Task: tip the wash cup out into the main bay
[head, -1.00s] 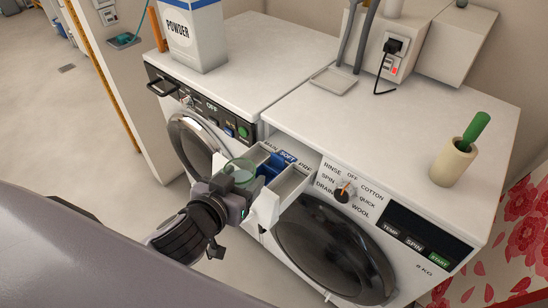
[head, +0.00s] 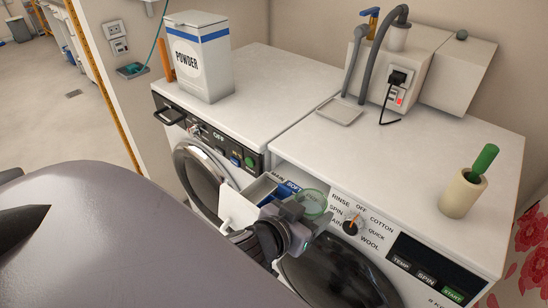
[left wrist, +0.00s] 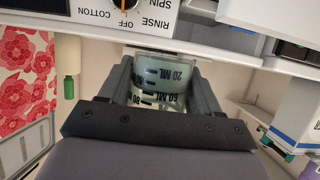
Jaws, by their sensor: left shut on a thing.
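The wash cup (head: 314,202) is a clear green-tinted cup. My left gripper (head: 300,211) is shut on it, above the right end of the open detergent drawer on the right washer. The cup looks about upright. In the left wrist view the cup (left wrist: 165,78) sits between both fingers, with dark ML marks and pale contents. The drawer's main bay (head: 262,188) is the left compartment, marked MAIN, left of the cup. The blue SOFT part (head: 283,191) lies between them. The cup and gripper hide the drawer's right end. My right gripper is not in view.
The washer's dial (head: 352,224) is close right of the cup. A powder box (head: 200,65) stands on the left machine. A beige holder with a green-handled tool (head: 462,192) stands at the right of the worktop.

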